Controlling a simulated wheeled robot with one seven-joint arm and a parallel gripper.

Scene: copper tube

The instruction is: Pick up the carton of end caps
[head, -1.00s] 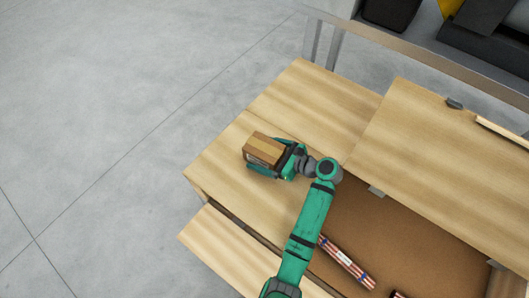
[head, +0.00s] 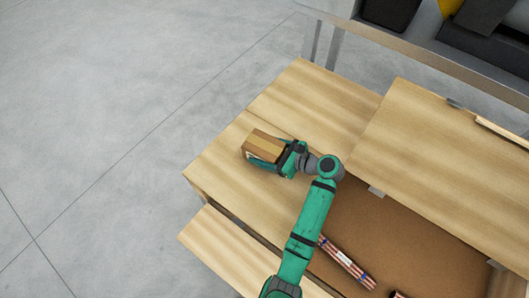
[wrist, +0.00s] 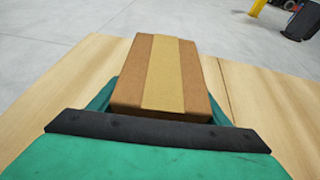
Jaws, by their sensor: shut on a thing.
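The carton of end caps (head: 263,146) is a small brown cardboard box with a paler tape strip along its top. It is at the left part of the wooden top in the head view. My green gripper (head: 272,160) is shut on the carton, with fingers along its sides. In the wrist view the carton (wrist: 163,75) fills the middle, between the green fingers (wrist: 163,98). Its underside is hidden, so I cannot tell whether it touches the wood.
The wooden top (head: 222,168) has free room around the carton. An open compartment (head: 400,235) at the lower right holds a bundle of copper tubes (head: 346,264). A raised wooden panel (head: 430,140) lies to the right. Grey floor (head: 110,110) is open at the left.

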